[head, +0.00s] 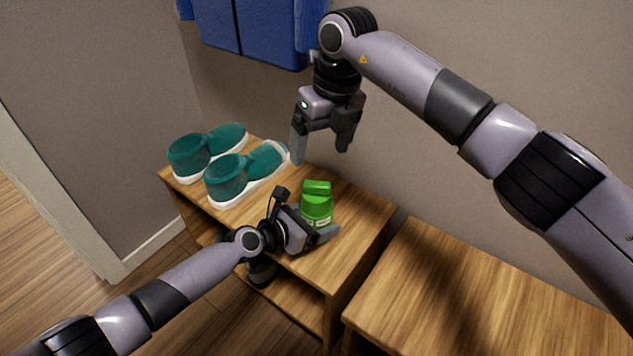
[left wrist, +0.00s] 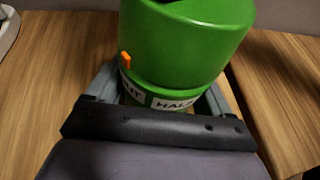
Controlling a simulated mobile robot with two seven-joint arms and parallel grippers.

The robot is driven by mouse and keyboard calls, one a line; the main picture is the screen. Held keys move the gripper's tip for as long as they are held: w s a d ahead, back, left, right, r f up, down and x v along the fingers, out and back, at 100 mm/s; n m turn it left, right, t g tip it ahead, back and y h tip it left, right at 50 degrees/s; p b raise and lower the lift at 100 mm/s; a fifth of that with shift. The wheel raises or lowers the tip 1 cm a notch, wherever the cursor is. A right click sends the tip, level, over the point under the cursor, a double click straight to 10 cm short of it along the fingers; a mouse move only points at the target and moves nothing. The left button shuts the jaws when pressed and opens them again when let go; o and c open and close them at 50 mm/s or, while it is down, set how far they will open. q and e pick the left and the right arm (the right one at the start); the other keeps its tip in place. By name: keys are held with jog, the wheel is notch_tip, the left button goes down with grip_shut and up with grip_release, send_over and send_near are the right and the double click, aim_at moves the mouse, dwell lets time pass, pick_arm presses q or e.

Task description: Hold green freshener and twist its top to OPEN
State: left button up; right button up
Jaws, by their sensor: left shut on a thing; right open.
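The green freshener (head: 316,205) stands upright on the wooden cabinet top, with its green top (head: 317,187) uppermost. My left gripper (head: 318,232) is shut around its lower part. In the left wrist view the freshener (left wrist: 190,45) fills the upper middle, between the two fingers of my left gripper (left wrist: 158,90). An orange mark (left wrist: 125,61) shows on its side, above a label band with partly hidden lettering. My right gripper (head: 322,150) is open and empty, above and behind the freshener, near the wall.
A pair of teal shoes with white soles (head: 228,178) stands on the cabinet top (head: 350,215) at the left. A second wooden cabinet (head: 470,290) stands at the right, across a narrow gap. Blue cloth (head: 255,30) hangs on the wall behind.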

aim_at(317, 183)
jog(key=f+m, duration=0.2)
jog(key=f, duration=0.1)
jog(key=f+m+h, duration=0.1)
jog(key=f+m, duration=0.2)
jog(key=w+f+m+h, duration=0.1)
jog(key=f+m, duration=0.1)
jog(key=f, duration=0.1)
jog(key=shift+a+f+g, duration=0.25)
jog(key=shift+a+g, duration=0.05)
jog(key=shift+a, duration=0.1)
dwell(0.4)
jog(key=c, duration=1.1)
jog(key=shift+o, duration=0.2)
